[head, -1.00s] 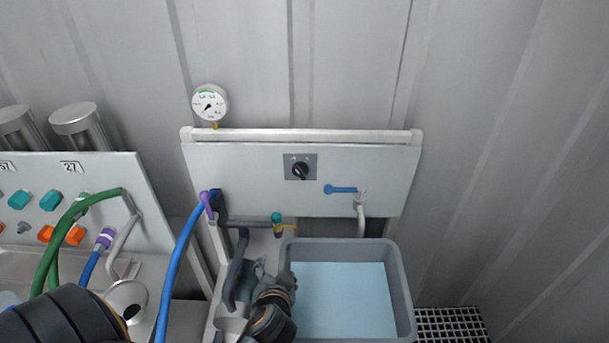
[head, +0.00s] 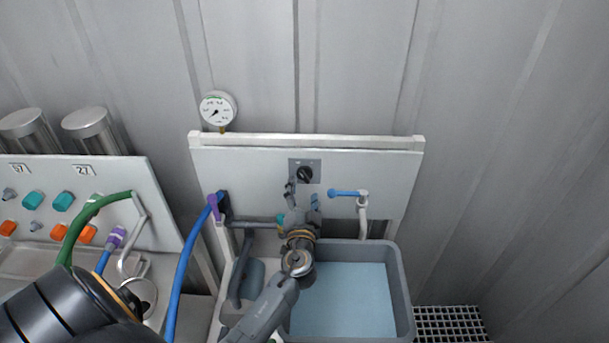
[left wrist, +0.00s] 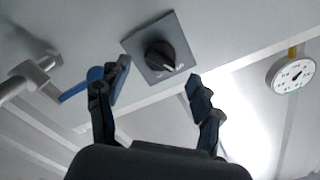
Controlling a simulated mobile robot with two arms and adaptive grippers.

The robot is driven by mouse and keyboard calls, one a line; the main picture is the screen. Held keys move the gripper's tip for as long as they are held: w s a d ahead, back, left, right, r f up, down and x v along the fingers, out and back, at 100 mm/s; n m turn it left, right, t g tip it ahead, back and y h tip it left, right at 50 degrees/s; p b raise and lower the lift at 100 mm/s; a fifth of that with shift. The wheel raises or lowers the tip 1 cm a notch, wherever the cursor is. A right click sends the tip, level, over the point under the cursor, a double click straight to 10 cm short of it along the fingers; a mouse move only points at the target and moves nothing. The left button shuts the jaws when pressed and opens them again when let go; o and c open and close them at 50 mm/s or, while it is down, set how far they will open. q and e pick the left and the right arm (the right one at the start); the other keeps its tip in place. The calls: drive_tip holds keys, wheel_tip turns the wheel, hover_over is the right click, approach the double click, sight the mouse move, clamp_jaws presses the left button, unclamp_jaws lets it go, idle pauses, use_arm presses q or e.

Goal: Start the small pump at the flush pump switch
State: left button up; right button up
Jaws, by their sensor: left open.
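The flush pump switch (head: 304,173) is a black rotary knob on a grey square plate, mounted on the white panel (head: 260,175). In the left wrist view the knob (left wrist: 160,56) sits ahead of the fingers, close to the gap between them. My left gripper (head: 303,195) is open, just below the switch in the head view. Its two fingers also show in the left wrist view (left wrist: 155,88), apart and empty. I see no contact with the knob. My right gripper is not in view.
A blue-handled valve (head: 345,194) is right of the switch, near the gripper. A grey tub (head: 402,290) of pale blue liquid stands below. A gauge (head: 217,110) is at the upper left. A blue hose (head: 183,255) runs down on the left.

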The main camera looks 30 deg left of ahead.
sight(304, 179)
use_arm(q)
drive_tip(key=x, duration=0.5)
drive_tip(key=shift+p, duration=0.4)
drive_tip(key=shift+d, duration=0.1)
drive_tip(key=c, duration=1.1)
